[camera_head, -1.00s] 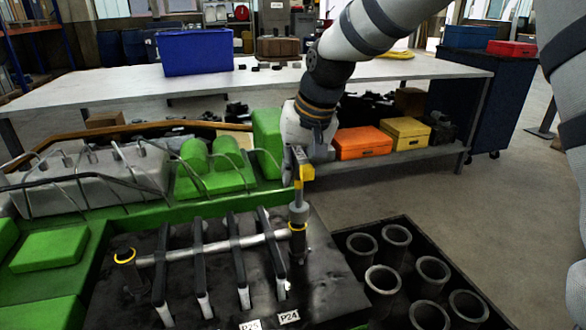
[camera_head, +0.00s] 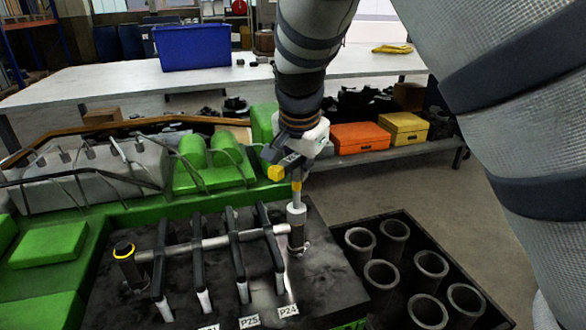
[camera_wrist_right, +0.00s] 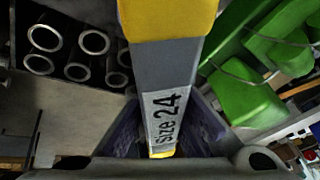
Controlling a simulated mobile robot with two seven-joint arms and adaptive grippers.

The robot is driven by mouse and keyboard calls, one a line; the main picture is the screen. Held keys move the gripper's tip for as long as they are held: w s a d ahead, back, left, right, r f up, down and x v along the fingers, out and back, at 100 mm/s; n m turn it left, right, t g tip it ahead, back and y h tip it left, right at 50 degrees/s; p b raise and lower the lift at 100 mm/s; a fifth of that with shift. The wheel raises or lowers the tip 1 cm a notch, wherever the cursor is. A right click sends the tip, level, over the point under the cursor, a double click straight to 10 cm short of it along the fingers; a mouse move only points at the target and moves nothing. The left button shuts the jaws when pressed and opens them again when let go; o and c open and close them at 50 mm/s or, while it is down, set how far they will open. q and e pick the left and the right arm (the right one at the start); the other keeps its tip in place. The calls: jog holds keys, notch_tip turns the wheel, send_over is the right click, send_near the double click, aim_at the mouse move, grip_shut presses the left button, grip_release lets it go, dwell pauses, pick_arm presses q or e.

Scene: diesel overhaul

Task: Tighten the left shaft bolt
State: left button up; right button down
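My right gripper (camera_head: 298,150) is shut on a grey and yellow wrench (camera_head: 276,173). The wrist view shows the wrench between the fingers, with the label "size 24" (camera_wrist_right: 166,115). Its grey socket end (camera_head: 297,213) points down onto the right end of the metal shaft (camera_head: 205,244). The bolt there is hidden under the socket. The left shaft bolt (camera_head: 123,250) stands at the shaft's left end with a yellow ring around its top, well away from the wrench. My left gripper is not in view.
Several black rocker arms (camera_head: 238,256) sit along the shaft. A dark tray (camera_head: 345,218) with several upright metal cylinders (camera_head: 394,236) lies to the right. Green engine parts (camera_head: 50,247) and thin bent pipes are on the left. A white table (camera_head: 110,88) with a blue bin (camera_head: 194,47) stands behind.

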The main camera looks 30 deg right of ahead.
jog(key=shift+s+d+m, duration=0.1)
jog(key=shift+d+m, duration=0.05)
jog(key=shift+m, duration=0.45)
